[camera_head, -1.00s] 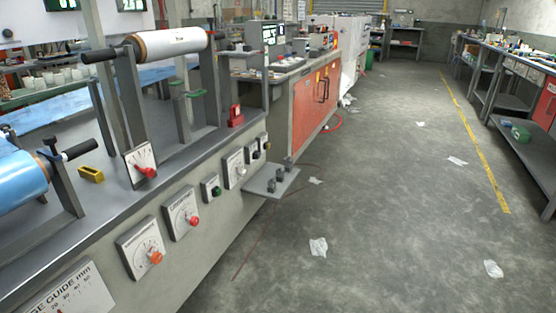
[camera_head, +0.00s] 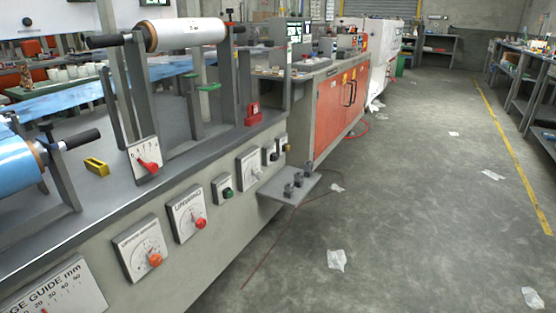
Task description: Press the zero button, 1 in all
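I cannot make out which control is the zero button, as no label reading zero is legible. A green push button (camera_head: 227,191) sits on a small plate on the machine's front panel. Dark switches (camera_head: 271,155) are right of it. A screen with green digits (camera_head: 294,33) stands on the machine further back; any keys near it are too small to tell. Neither of my grippers is in view.
The panel carries dials with an orange knob (camera_head: 155,260) and a red knob (camera_head: 199,224). A white roll (camera_head: 187,33) and a blue roll (camera_head: 18,170) rest above. An orange cabinet (camera_head: 340,103) stands beyond. Open floor (camera_head: 420,210) with scraps lies right; benches (camera_head: 535,130) line the far right.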

